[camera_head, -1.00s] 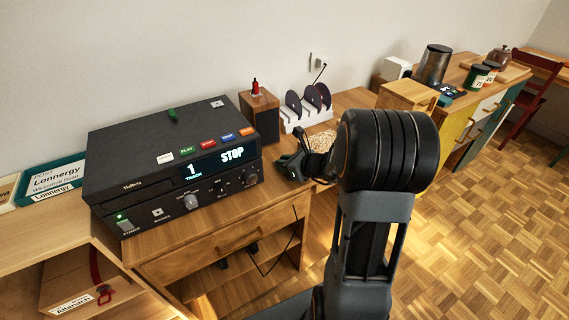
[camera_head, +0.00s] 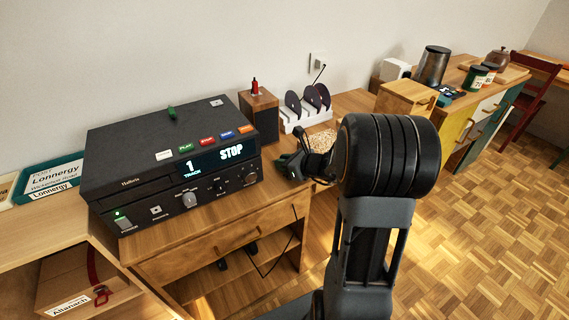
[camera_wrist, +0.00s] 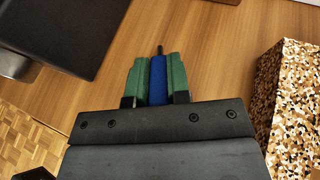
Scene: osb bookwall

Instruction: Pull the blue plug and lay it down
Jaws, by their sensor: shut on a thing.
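The blue plug (camera_wrist: 157,80) sits between the green fingers of my gripper (camera_wrist: 157,78) in the wrist view. The fingers are shut on its two sides. Its dark metal tip (camera_wrist: 160,49) points away from my wrist and shows bare, over the wooden top, with no socket around it. I cannot tell whether the tip touches the wood. In the head view my gripper (camera_head: 289,165) is low beside the right front of the black player (camera_head: 170,155); the plug cannot be made out there. The player's display reads "1 TRACK" and "STOP".
A speckled block (camera_wrist: 298,110) stands close on the right in the wrist view. Bare wooden top (camera_wrist: 215,60) lies between it and the player. Behind are a wooden box (camera_head: 259,113) and a white rack with dark discs (camera_head: 305,118). A black cable (camera_head: 281,251) hangs below the cabinet top.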

